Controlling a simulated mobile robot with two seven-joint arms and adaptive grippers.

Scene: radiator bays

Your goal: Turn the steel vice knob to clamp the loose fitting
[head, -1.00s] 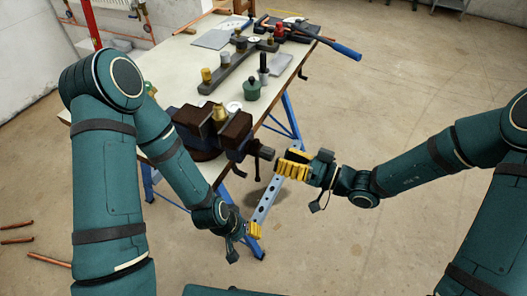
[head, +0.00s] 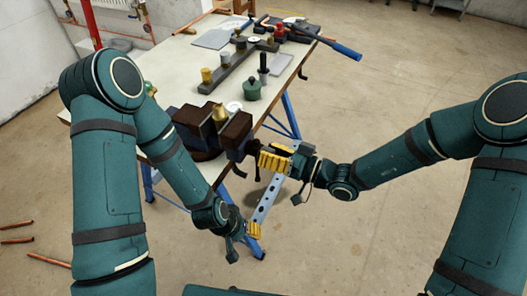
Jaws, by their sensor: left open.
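The dark vice (head: 233,131) is mounted at the near right corner of the workbench. The brass fitting (head: 219,113) stands upright between its jaws; I cannot tell whether both jaws touch it. The vice knob is at the near right end of the vice, largely hidden by my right gripper (head: 268,158). The yellow fingers of my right gripper are at the knob; whether they close on it is unclear. My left gripper (head: 254,231) is open and empty, low beside the bench leg.
The workbench (head: 190,80) holds a dark fixture bar (head: 229,70) with fittings, a green pot (head: 252,89) and a blue-handled tool (head: 345,49). Blue bench legs (head: 291,116) stand below. Copper pipes (head: 48,259) lie on the floor at left. The floor at right is clear.

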